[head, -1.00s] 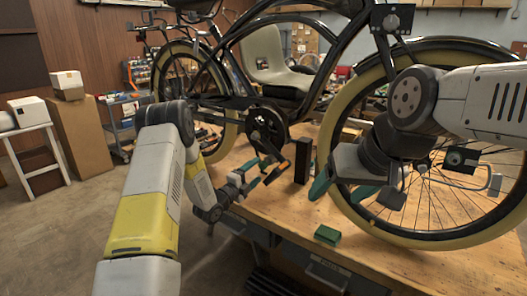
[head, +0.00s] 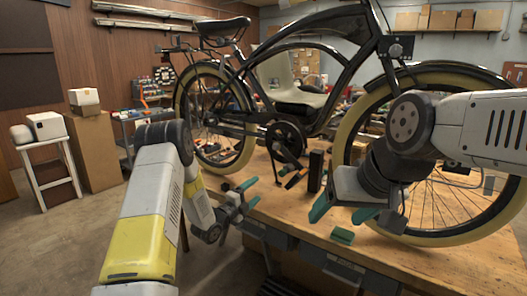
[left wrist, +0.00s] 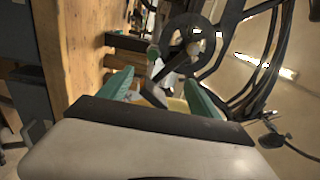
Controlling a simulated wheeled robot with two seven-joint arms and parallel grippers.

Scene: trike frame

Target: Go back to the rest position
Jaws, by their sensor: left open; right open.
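The black trike frame (head: 347,40) with cream-tyred wheels stands on the wooden workbench (head: 290,208). My left gripper (head: 248,194) is open and empty at the bench's near left edge, short of the crank. In the left wrist view its two green fingertips (left wrist: 160,92) stand apart, with the chainring (left wrist: 187,38) beyond them. My right gripper (head: 342,212) is open above the bench, in front of the front wheel (head: 440,205). Its green fingers are apart, and nothing shows between them.
A black upright block (head: 316,170) stands on the bench by the crank. Cardboard boxes (head: 95,150) and a white stool (head: 50,165) are at the left. The floor at lower left is clear.

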